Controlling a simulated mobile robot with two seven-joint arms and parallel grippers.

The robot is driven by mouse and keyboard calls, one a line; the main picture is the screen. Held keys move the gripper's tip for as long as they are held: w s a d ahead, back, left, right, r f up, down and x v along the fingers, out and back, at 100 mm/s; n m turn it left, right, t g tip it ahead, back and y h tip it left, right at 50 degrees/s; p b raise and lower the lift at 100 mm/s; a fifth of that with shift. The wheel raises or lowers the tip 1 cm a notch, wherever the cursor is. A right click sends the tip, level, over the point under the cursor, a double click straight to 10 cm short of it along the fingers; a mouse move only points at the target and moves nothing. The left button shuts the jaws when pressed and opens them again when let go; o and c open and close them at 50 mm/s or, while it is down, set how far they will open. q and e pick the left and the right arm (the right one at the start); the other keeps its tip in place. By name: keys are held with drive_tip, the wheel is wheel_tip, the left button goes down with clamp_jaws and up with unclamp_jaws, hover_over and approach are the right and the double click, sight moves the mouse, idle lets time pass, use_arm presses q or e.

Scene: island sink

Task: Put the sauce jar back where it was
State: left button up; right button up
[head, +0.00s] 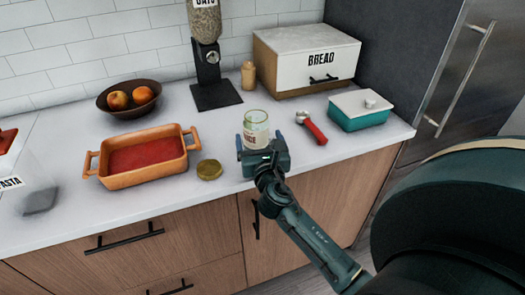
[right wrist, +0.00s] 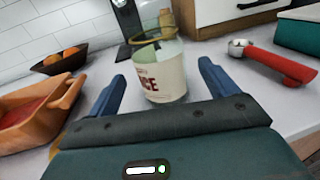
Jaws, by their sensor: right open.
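The sauce jar (head: 256,128) is a clear glass jar with a white label, standing upright and lidless on the white counter. It also shows in the right wrist view (right wrist: 163,75), just beyond and between the fingers. My right gripper (head: 265,148) is at the counter's front part, open, with its fingers (right wrist: 160,90) spread to either side of the jar. A round gold lid (head: 209,169) lies flat on the counter left of the jar. An orange baking dish (head: 143,172) with red sauce stands further left. My left gripper is not in view.
A red-handled tool (head: 312,127) and a teal lidded dish (head: 359,111) stand to the right. Behind are a bread box (head: 306,62), a cereal dispenser (head: 208,60), a small bottle (head: 248,76) and a fruit bowl (head: 128,97). A pasta container (head: 10,160) is at the left edge.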

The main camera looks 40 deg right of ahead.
drive_tip(key=v, duration=0.4)
drive_tip(key=shift+s+a, duration=0.1)
drive_tip(key=shift+s, duration=0.05)
drive_tip(key=shift+s+a, duration=0.1)
drive_tip(key=shift+s, duration=0.25)
